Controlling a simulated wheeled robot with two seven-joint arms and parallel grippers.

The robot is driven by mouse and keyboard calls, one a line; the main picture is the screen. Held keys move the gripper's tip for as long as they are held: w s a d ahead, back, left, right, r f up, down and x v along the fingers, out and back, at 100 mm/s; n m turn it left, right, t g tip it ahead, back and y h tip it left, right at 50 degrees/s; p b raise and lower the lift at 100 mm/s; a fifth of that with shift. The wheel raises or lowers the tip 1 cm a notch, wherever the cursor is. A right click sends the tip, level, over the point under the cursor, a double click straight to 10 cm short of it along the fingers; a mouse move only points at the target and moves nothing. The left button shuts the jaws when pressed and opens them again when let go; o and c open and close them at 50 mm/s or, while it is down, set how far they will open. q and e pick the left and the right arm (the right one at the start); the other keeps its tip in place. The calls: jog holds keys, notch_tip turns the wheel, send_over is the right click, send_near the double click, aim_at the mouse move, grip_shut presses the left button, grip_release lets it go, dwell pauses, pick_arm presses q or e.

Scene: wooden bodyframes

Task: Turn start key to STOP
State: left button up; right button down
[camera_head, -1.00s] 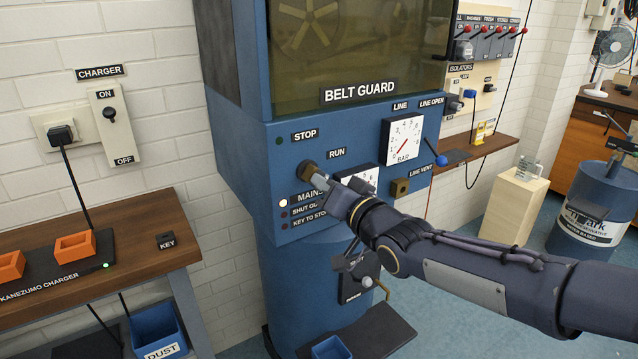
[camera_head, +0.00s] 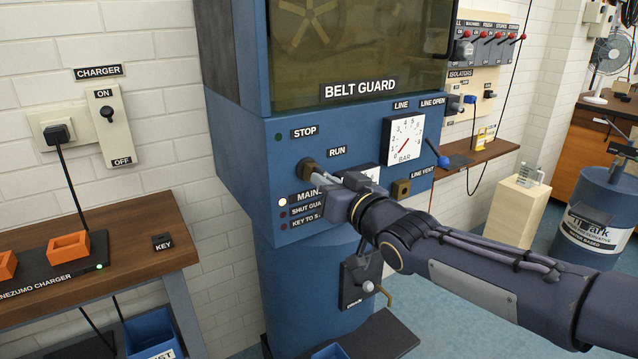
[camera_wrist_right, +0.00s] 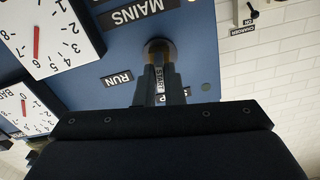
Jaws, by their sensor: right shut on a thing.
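The start key's switch is a round brass-brown lock (camera_head: 307,167) on the blue machine front, between the STOP label (camera_head: 304,132) and the RUN label (camera_head: 337,151). My right gripper (camera_head: 324,179) reaches it from the right, with its fingertips at the lock. My left gripper is not in view.
The MAINS lamp (camera_head: 283,202) is lit white; the lamps below it are dark. A pressure gauge (camera_head: 403,140), a blue-knobbed lever (camera_head: 441,160) and a brass valve block (camera_head: 401,189) lie right of the lock. A wooden bench (camera_head: 135,240) with a charger stands at left.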

jog(key=shift+f+n+b, duration=0.15)
jog(key=shift+n+b, duration=0.45)
jog(key=shift+n, duration=0.4)
jog(key=c, duration=1.5)
grip_release()
jog(key=shift+o, duration=0.2)
